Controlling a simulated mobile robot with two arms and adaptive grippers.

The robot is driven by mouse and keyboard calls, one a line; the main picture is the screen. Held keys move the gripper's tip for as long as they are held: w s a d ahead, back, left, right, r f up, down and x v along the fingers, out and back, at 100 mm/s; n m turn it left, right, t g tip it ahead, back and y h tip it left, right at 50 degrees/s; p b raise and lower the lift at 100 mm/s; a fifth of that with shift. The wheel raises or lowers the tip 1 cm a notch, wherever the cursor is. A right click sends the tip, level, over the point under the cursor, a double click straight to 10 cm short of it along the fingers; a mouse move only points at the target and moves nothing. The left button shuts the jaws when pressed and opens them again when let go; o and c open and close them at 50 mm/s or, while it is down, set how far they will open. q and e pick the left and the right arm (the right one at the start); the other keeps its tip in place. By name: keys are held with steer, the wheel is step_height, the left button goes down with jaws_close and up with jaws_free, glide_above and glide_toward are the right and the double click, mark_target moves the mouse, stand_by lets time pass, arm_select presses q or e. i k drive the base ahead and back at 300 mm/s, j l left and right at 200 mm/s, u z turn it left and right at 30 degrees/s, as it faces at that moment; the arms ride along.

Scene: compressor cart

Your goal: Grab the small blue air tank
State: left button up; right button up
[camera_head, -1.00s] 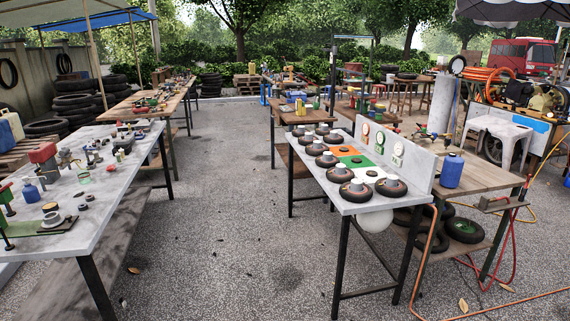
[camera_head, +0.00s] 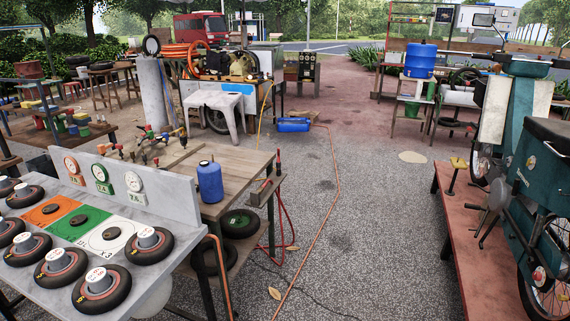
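A blue horizontal tank (camera_head: 293,125) lies on the ground beyond the wooden table, near an orange hose. It is small in view, so its fittings are hard to make out. Which of these two is the small blue air tank I cannot tell for certain. Neither of my grippers is in view, and nothing is seen touching either blue thing.
A grey bench (camera_head: 45,225) with several small wheels stands front left. A red platform (camera_head: 465,245) carrying a green motorbike (camera_head: 540,170) stands at the right. An orange hose (camera_head: 337,185) crosses the asphalt between them. A white stool (camera_head: 215,102) stands left of the horizontal tank.

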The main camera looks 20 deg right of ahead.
mark_target(209, 172)
steer(key=i+l+z, duration=0.4)
steer(key=i, duration=0.2)
steer(key=i+z, duration=0.4)
steer(key=i, duration=0.2)
steer(key=i+j+z, duration=0.15)
steer(key=i+z, duration=0.3)
steer(key=i, duration=0.15)
steer(key=i+z, duration=0.2)
steer(key=i, duration=0.75)
steer(key=i+z, duration=0.15)
steer(key=i, duration=0.75)
steer(key=i+u, duration=0.2)
steer(key=u, duration=1.7)
